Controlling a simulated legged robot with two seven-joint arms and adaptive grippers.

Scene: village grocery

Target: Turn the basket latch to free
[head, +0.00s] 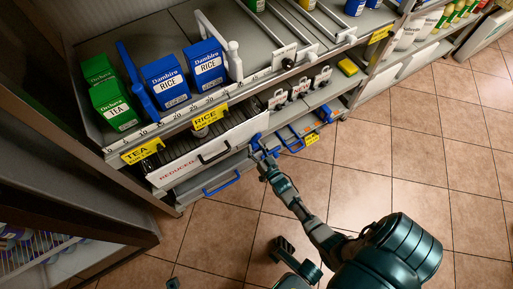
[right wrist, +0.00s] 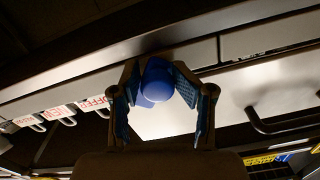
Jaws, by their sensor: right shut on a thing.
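A blue rounded knob (right wrist: 157,82), which looks like the latch, is on the pale shelf front in the right wrist view. My right gripper (right wrist: 160,88) has one finger on each side of it and is shut on it. In the head view my right gripper (head: 262,158) reaches the lower shelf front beside a small blue part (head: 256,142). The fingers hide much of it there, so I cannot tell which way the latch is turned. The basket itself cannot be clearly made out.
A drawer front marked REDUCED (head: 180,176) has a dark handle, left of my right gripper. A blue handle (head: 222,183) sits below it. Blue rice boxes (head: 165,82) and green tea boxes (head: 112,103) stand on the shelf above. The tiled floor (head: 395,150) is clear to the right.

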